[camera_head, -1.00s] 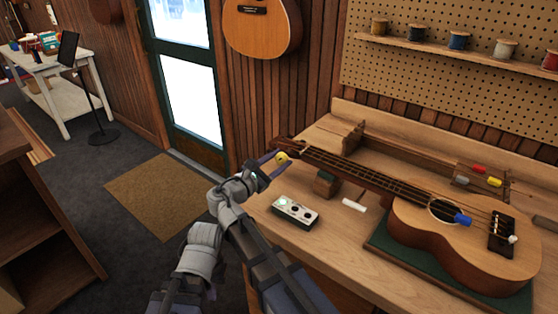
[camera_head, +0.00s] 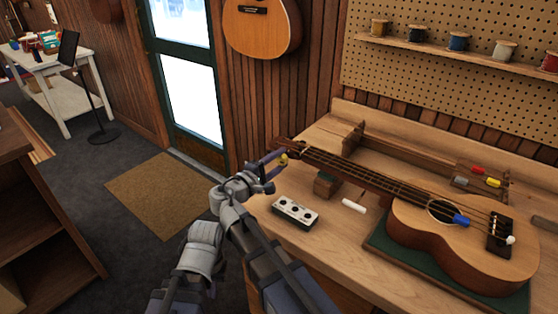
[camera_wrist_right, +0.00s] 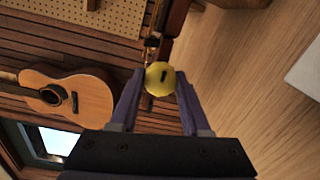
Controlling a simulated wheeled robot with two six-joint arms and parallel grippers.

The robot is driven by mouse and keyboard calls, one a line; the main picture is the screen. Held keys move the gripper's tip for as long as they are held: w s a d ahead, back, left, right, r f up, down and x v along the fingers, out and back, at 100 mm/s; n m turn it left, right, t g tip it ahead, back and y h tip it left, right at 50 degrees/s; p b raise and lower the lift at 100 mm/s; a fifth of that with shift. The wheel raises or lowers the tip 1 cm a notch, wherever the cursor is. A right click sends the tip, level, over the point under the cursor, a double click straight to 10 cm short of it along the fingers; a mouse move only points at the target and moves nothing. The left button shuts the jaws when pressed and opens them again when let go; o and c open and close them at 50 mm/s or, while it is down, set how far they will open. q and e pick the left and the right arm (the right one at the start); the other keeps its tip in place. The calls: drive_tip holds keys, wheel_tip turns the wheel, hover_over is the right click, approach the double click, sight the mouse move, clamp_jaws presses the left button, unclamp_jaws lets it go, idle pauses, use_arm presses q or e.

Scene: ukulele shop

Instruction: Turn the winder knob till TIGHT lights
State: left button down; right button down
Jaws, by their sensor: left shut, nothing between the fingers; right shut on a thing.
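The round yellow winder knob (camera_head: 283,157) is at the headstock end of the ukulele (camera_head: 450,236). In the right wrist view the knob (camera_wrist_right: 160,78) sits between the two fingertips, with a short dark mark on its face. My right gripper (camera_head: 279,165) is shut on it from the left. A small pale box (camera_head: 295,212) with several dark round spots lies on the bench below the headstock. I see no lit lamp on it, and its lettering is too small to read. I cannot make out my left gripper.
The ukulele rests on a green mat (camera_head: 375,243) and a small neck block (camera_head: 327,184) on the workbench (camera_head: 350,270). A white stick (camera_head: 353,205) lies by the block. Coloured-handled tools (camera_head: 485,176) are at the back. The front bench strip is clear.

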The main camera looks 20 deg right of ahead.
drive_tip(key=m, duration=0.5)
drive_tip(key=shift+s+d, duration=0.1)
drive_tip(key=shift+m, duration=2.3)
drive_tip(key=c, duration=0.7)
unclamp_jaws()
drive_tip(key=shift+s, duration=0.1)
